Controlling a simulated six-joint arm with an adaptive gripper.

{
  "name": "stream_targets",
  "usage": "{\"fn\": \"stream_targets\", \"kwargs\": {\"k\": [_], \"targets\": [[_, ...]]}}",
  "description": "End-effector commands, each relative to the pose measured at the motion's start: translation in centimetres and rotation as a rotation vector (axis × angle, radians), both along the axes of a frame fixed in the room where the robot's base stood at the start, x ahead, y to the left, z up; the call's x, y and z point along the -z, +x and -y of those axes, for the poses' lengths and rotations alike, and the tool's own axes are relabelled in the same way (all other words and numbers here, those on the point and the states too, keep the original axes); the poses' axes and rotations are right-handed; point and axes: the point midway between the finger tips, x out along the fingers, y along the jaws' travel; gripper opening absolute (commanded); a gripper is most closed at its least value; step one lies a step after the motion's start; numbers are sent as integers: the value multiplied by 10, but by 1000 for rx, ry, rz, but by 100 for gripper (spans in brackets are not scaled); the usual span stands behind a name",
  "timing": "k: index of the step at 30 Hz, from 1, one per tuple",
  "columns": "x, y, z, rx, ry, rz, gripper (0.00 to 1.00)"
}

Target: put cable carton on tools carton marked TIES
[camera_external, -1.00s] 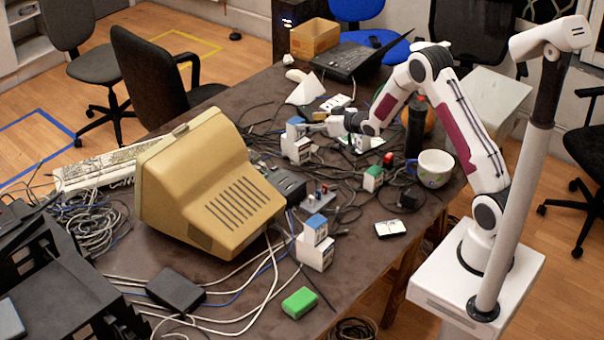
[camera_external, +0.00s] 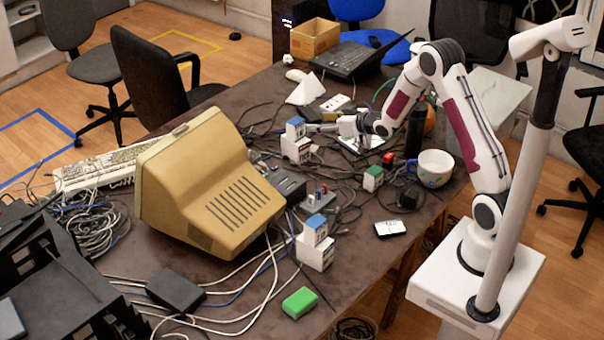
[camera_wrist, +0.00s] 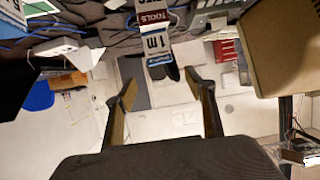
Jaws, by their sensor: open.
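A small blue-topped white cable carton (camera_external: 295,127) stands on a white tools carton (camera_external: 296,150) at the back middle of the table. In the wrist view the cable carton (camera_wrist: 156,43) reads "1m", and the adjoining dark red band of the tools carton (camera_wrist: 151,18) reads "TOOLS". I cannot read TIES on it. The two look in contact. My gripper (camera_external: 320,128) is just right of the cable carton at its height. In the wrist view my gripper (camera_wrist: 161,80) has its fingers spread, with nothing clasped between them; the cable carton lies just beyond the tips.
A similar blue-topped carton (camera_external: 315,226) stands on a white carton (camera_external: 314,253) nearer the front. A beige monitor (camera_external: 215,190) stands to the left. Cables, a small green-and-white box (camera_external: 372,179), a white mug (camera_external: 434,168) and a dark bottle (camera_external: 414,128) crowd the right side.

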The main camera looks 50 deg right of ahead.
Motion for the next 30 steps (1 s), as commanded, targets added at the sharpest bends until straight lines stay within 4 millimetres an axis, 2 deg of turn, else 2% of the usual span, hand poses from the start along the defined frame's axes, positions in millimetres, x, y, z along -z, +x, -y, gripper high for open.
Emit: {"fn": "stream_targets", "kwargs": {"k": [7, 12, 20, 30], "targets": [[-1, 0, 0, 1, -1, -1, 54], [-11, -3, -2, 5, -10, -13, 54], [-46, -21, -9, 28, -40, -67, 54], [-97, -65, -24, 65, -72, -165, 54]]}}
